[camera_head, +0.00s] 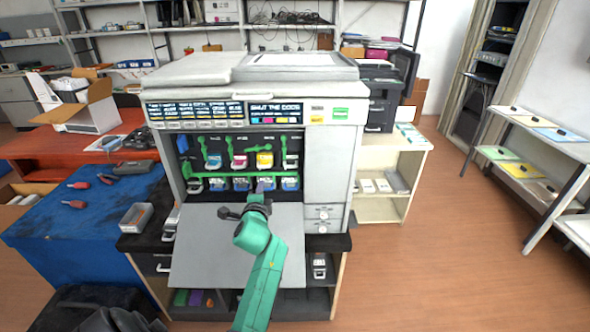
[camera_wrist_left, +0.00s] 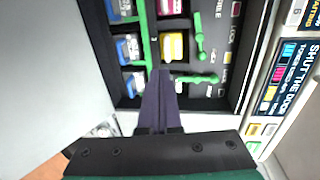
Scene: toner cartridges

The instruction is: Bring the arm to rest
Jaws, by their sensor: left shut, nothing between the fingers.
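My left arm (camera_head: 262,275) is green and reaches up from the bottom of the head view over the printer's lowered grey door (camera_head: 205,250). My left gripper (camera_head: 260,188) is at the open toner bay (camera_head: 225,172), in front of the lower row of cartridges. In the left wrist view its dark purple fingers (camera_wrist_left: 160,75) are together with nothing between them. Their tips lie near the blue cartridges (camera_wrist_left: 128,48) and the yellow cartridge (camera_wrist_left: 172,46); I cannot tell whether they touch anything. My right gripper is not in view.
The printer (camera_head: 250,75) stands on a black-topped stand, its panel reading "SHUT THE DOOR". Green levers (camera_wrist_left: 200,35) stick out between the cartridges. A blue table (camera_head: 50,225) with tools is at left, a cream shelf (camera_head: 385,160) at right. The floor (camera_head: 440,250) at right is clear.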

